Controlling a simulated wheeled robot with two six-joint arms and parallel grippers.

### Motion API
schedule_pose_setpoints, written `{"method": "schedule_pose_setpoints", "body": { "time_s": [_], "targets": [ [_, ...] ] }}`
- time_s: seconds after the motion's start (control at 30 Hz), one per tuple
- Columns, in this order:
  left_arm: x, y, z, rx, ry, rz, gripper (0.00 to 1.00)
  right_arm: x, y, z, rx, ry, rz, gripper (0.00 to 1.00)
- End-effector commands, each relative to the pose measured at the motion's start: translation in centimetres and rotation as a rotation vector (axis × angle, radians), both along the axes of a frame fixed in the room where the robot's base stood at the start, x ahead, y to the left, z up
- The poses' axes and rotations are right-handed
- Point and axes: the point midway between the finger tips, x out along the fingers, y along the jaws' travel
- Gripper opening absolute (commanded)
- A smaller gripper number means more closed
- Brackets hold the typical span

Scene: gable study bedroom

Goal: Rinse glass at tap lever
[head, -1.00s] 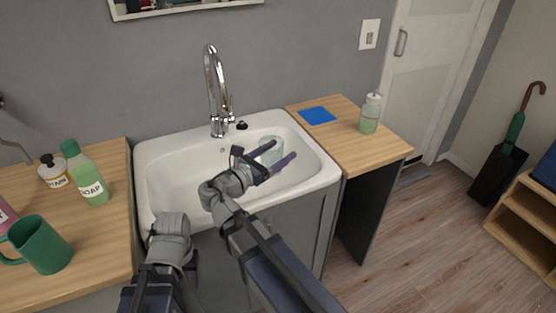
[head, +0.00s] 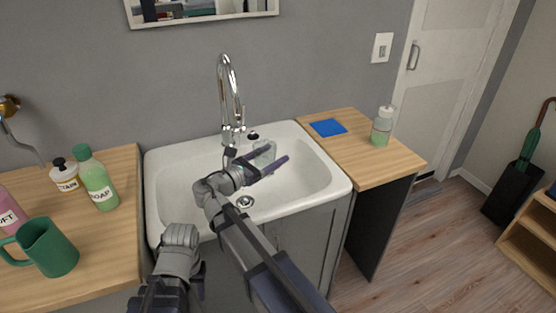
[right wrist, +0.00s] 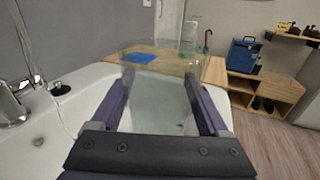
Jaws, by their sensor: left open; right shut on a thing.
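The clear glass (head: 265,154) is held between the fingers of my right gripper (head: 272,157), over the back right part of the white sink (head: 312,168). In the right wrist view the glass (right wrist: 160,95) stands between both fingers, its wide rim facing up and away. The chrome tap (head: 226,85) rises behind the sink, left of the glass, with a small lever (head: 242,115) on its right side. The glass is apart from the tap. My left gripper (head: 190,255) is low at the sink's front left, mostly hidden by its own wrist, and holds nothing visible.
A soap bottle (head: 99,184), a green mug (head: 48,248) and a stain bottle (head: 65,177) stand on the left counter. A blue cloth (head: 328,127) and a pump bottle (head: 382,127) are on the right counter (head: 370,160). A black knob (head: 253,135) sits beside the tap.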

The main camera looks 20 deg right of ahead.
Motion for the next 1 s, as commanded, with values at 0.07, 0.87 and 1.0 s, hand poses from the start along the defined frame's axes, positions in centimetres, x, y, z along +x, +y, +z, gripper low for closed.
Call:
{"method": "schedule_pose_setpoints", "body": {
  "time_s": [0.07,0.87,1.0],
  "targets": [
    [0.0,0.0,-0.3,0.000,0.000,0.000,0.44,0.9,0.4,-0.2,-0.001,0.000,0.000,0.09],
    [0.0,0.0,-1.4,0.000,0.000,0.000,0.44,6.6,2.9,-1.4,-0.001,0.000,0.000,0.09],
    [0.0,0.0,-1.4,0.000,0.000,0.000,0.44,6.5,2.9,-1.4,-0.001,0.000,0.000,0.09]
  ]
}}
